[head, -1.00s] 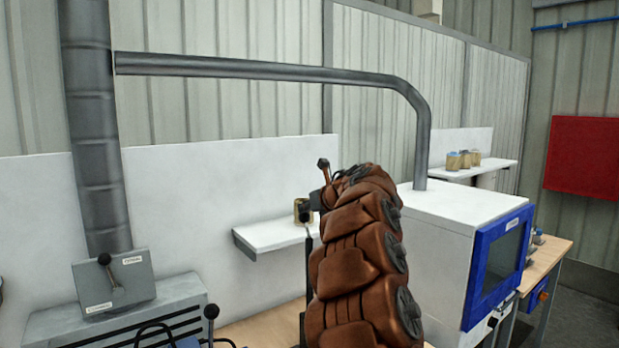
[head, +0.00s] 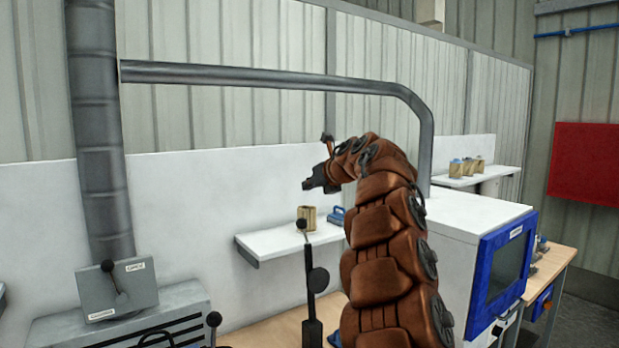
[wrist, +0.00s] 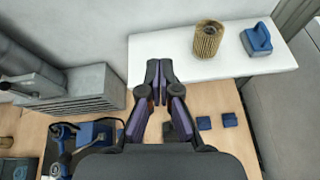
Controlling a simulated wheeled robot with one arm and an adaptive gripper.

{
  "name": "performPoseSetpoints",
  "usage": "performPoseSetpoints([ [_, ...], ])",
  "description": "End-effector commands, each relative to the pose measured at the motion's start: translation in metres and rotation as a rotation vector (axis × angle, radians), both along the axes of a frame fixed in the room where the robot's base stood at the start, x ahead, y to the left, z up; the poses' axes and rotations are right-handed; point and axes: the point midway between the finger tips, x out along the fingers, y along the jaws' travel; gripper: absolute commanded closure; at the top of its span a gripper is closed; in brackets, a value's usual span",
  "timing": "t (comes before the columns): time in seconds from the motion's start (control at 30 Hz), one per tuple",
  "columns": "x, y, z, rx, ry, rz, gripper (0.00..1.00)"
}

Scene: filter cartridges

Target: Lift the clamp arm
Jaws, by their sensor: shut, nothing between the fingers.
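My gripper (head: 312,184) is shut and empty, raised above the bench in front of the wall shelf. Its closed fingers (wrist: 159,68) show in the wrist view. A black upright lever with a ball knob (head: 302,225) stands below the gripper in the head view, apart from it. A second black ball knob (head: 213,319) shows at the lower left. In the wrist view a blue and dark fixture with a handle (wrist: 62,135) sits at the lower left, away from my fingers. I cannot tell for sure which of these is the clamp arm.
The white shelf (head: 262,245) holds a tan filter cartridge (wrist: 208,39) and a blue block-like item (wrist: 257,39). Small blue blocks (wrist: 203,123) lie on the wooden bench (wrist: 215,98). A grey control box (head: 115,290) stands left; a white cabinet with a blue-framed door (head: 500,265) stands right.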

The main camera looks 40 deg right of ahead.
Motion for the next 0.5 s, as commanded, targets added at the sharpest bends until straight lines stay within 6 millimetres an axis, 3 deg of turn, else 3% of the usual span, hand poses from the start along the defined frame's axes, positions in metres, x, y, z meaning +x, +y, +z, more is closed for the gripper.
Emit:
performPoseSetpoints([
  [0.2,0.001,0.000,0.015,0.000,-0.001,0.000,1.00],
  [0.5,0.000,0.000,0.020,-0.002,-0.001,-0.002,1.00],
])
